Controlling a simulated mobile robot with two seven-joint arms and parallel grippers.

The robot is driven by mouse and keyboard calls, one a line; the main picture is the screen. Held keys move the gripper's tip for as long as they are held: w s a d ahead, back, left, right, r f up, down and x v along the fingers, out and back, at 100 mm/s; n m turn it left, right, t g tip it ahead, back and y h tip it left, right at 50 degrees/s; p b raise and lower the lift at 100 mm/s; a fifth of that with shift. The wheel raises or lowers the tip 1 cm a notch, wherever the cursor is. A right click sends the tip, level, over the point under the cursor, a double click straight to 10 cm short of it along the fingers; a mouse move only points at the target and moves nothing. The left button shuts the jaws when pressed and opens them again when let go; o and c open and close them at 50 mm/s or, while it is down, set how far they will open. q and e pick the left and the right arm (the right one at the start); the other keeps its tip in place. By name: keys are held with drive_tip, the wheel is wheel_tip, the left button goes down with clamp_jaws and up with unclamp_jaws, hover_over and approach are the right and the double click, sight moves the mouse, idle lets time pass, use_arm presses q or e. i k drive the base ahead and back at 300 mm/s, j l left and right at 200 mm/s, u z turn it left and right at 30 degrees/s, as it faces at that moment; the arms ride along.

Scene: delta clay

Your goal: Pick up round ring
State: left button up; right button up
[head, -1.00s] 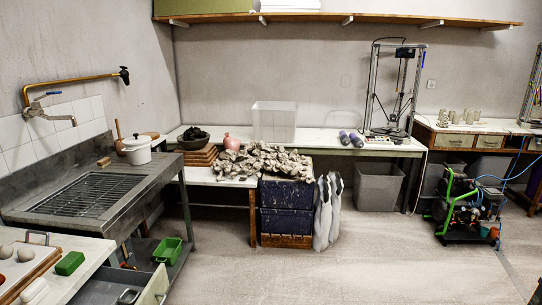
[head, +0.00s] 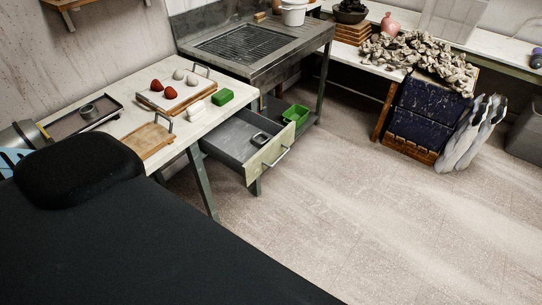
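A dark grey ring-shaped thing (head: 90,117) lies in a shallow dark tray (head: 70,127) at the far left of the white worktable. It looks round, with its hole facing up. Another small dark, rounded-square frame (head: 262,133) lies in the open drawer (head: 228,138) under the table's right end. Neither of my grippers is in view, so I cannot tell their state or their distance from the ring.
The drawer juts into the room. A large black shape fills the lower left. Floor (head: 350,215) at right is clear.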

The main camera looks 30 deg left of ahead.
sight(89, 112)
drive_tip(key=u, duration=2.35)
drive_tip(key=i+l+z, duration=0.35)
drive_tip(key=i, duration=0.3)
drive_tip(key=i+z, duration=0.3)
drive_tip(key=i, duration=0.3)
drive_tip(key=l, duration=0.2)
drive_tip(key=i+j+z, duration=0.1)
drive_tip(key=i+j, duration=0.05)
drive_tip(key=j, duration=0.1)
